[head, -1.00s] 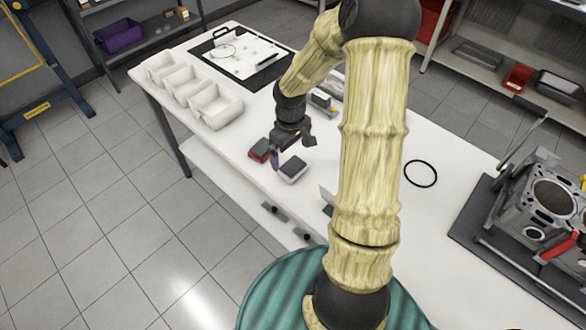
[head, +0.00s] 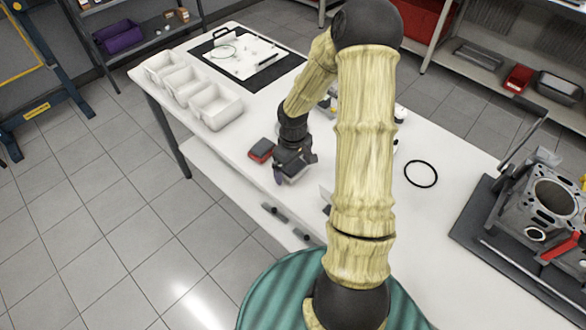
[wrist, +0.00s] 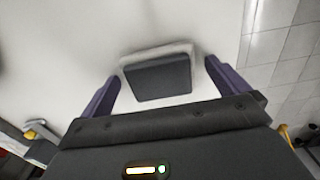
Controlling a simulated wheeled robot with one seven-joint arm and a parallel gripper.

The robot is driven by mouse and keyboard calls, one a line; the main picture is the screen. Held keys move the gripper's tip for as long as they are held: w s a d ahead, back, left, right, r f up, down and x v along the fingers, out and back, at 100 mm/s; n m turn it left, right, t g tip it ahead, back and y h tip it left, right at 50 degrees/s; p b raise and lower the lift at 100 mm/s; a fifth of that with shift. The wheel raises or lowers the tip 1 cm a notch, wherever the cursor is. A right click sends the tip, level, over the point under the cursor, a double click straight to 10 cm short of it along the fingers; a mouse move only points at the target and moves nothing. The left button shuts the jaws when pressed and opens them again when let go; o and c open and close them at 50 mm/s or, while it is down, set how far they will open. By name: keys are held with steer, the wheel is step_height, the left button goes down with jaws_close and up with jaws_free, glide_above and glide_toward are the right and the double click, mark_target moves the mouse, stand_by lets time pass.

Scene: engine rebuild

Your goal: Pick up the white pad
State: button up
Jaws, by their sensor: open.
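The white pad (wrist: 160,51) shows in the wrist view as a white block with a dark grey top face, lying on the white table. My gripper (wrist: 161,72) is open, with one purple finger on each side of the pad and a gap on both sides. In the head view my gripper (head: 293,169) is low over the front edge of the table and hides most of the pad.
A red and dark grey pad (head: 261,150) lies just left of my gripper. White bins (head: 215,107) stand farther left. A black ring (head: 421,173) and an engine block (head: 548,198) are to the right. The table's front edge is close.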

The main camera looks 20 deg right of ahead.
mark_target(293, 165)
stand_by(0.4)
steer(key=c, duration=1)
step_height(293, 165, up, 10)
steer(key=shift+r+p, duration=0.1)
steer(key=shift+p, duration=0.45)
